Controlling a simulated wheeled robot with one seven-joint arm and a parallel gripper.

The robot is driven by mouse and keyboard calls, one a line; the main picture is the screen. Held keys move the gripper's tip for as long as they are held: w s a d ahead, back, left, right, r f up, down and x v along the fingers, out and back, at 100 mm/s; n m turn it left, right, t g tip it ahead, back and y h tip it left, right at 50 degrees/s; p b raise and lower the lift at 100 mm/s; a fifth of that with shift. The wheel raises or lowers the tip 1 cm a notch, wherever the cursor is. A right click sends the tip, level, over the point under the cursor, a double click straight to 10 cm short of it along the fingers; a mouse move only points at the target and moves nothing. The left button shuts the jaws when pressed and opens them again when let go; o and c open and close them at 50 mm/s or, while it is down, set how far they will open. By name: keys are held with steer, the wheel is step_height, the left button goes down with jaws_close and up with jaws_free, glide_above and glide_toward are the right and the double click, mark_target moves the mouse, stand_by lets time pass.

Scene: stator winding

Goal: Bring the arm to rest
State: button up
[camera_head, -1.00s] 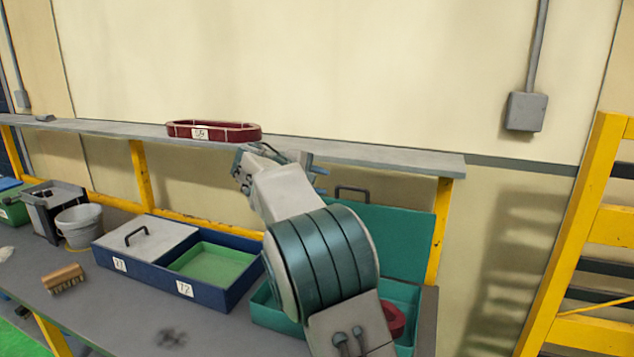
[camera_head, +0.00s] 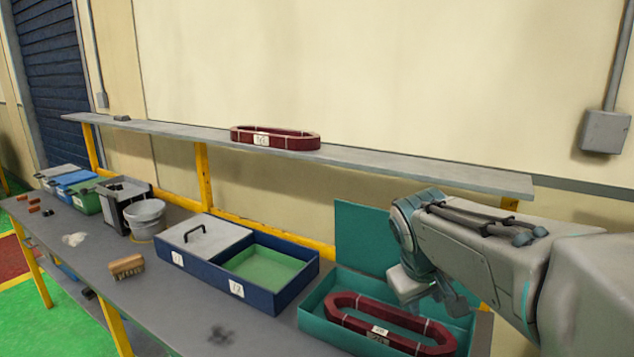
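My arm comes in from the right edge. My gripper (camera_head: 425,300) hangs at its end over the open teal box (camera_head: 318,311), mostly hidden behind the wrist and seen too small to tell whether it is open or shut. A dark red oval coil (camera_head: 348,322) with a white tag lies in the teal box below the gripper. A second red oval coil (camera_head: 275,137) with a white tag lies on the raised shelf (camera_head: 400,164).
A blue two-part case (camera_head: 265,299) with a grey lid and a green-floored compartment stands left of the teal box. A brush (camera_head: 126,266), a bucket (camera_head: 145,218) and several bins stand further left. A dark smudge marks the bench (camera_head: 180,310). A grey wall box (camera_head: 604,131) is at upper right.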

steer(key=s+a+f+m+y, duration=0.1)
steer(key=s+a+f, duration=0.1)
steer(key=s, duration=0.5)
steer(key=s+a+f+m+y, duration=0.1)
steer(key=s+f+m+y, duration=0.1)
steer(key=s+f, duration=0.3)
steer(key=shift+s+a, duration=0.4)
steer(key=shift+s, duration=0.95)
